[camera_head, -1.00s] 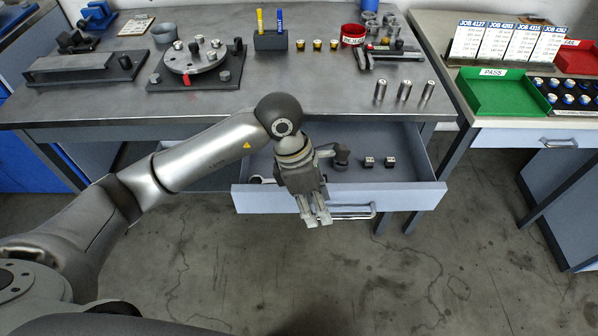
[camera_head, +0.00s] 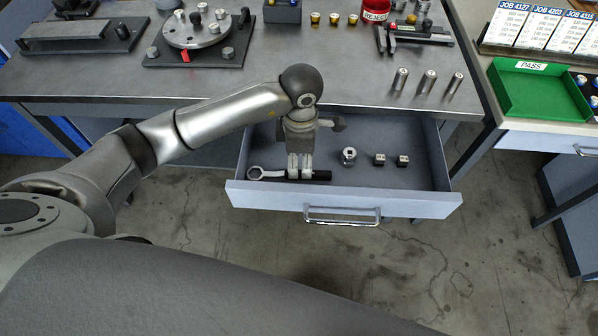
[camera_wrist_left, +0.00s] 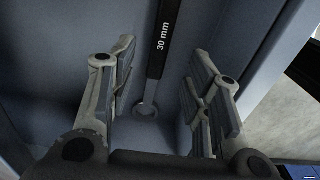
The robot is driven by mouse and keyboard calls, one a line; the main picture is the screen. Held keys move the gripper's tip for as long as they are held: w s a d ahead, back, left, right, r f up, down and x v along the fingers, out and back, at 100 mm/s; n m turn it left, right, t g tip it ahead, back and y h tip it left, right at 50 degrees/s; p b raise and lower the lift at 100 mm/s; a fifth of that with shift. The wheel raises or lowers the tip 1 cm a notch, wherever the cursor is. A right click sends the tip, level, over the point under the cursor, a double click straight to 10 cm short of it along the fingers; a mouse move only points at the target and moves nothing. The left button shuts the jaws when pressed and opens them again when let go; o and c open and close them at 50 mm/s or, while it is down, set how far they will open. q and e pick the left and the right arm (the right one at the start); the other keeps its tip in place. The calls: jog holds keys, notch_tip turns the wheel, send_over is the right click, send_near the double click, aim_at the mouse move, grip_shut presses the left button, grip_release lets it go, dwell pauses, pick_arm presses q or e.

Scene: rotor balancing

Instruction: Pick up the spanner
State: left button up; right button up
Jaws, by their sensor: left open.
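The spanner (camera_head: 257,173) lies in the open drawer, near its front left. It has a silver ring end at the left and a dark handle running right. My left gripper (camera_head: 300,170) points down over the spanner and hides part of its handle. In the left wrist view the dark handle (camera_wrist_left: 163,40), marked "30 mm", runs between the two spread fingers of my left gripper (camera_wrist_left: 161,60). The fingers are open and hold nothing. I cannot tell how far the fingertips are above the drawer floor. My right gripper is not in view.
The open drawer (camera_head: 420,206) has a bar handle in front.

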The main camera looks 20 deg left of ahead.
aim_at(300, 173)
pick_arm(q)
notch_tip(300, 173, down, 5)
jog(key=shift+p, duration=0.3)
jog(key=shift+c, duration=1.6)
jog(key=shift+w, duration=0.1)
grip_shut()
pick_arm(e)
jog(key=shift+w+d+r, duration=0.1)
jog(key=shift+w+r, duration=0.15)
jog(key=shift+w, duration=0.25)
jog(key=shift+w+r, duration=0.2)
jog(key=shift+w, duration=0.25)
